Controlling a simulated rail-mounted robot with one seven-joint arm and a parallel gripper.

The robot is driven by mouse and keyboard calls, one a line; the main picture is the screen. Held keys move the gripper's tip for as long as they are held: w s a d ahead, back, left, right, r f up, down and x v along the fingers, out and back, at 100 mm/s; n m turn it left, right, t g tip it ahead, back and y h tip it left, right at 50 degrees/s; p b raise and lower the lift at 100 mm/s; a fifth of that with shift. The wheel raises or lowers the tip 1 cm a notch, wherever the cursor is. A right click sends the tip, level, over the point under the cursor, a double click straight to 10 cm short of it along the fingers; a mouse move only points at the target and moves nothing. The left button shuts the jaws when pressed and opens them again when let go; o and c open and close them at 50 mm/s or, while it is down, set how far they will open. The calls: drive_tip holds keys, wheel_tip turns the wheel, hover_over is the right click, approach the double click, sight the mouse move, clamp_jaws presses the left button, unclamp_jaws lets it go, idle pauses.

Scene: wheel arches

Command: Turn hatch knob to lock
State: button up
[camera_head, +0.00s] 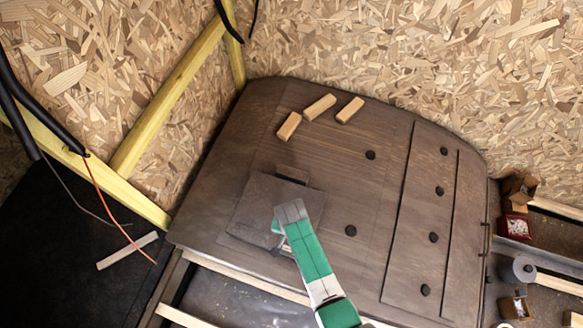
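The brown wooden wheel-arch cover (215,190) fills the middle of the head view. Several round dark knobs sit on it. One knob (370,154) is at its upper middle and another knob (350,230) is lower, right of my arm. More knobs, such as this one (434,237), line a narrow panel (405,250) on the right. Which is the hatch knob, and how any is turned, I cannot tell. My gripper (279,228) is left of the lower middle knob, over a square brown plate (252,205). My own arm mostly hides its fingers.
Three small wooden blocks (319,107) lie near the cover's back edge. Open boxes (515,228) and a grey roll (524,268) stand at the right. Yellow beams (165,105) and dark cables (35,105) are at the left. Chipboard walls (400,50) close the back.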

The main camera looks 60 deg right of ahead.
idle(0.4)
drive_tip(key=o, duration=1)
drive_tip(key=shift+r, duration=0.1)
wheel_tip(320, 180, up, 8)
drive_tip(key=shift+f+p, duration=0.15)
drive_tip(key=shift+p, duration=0.3)
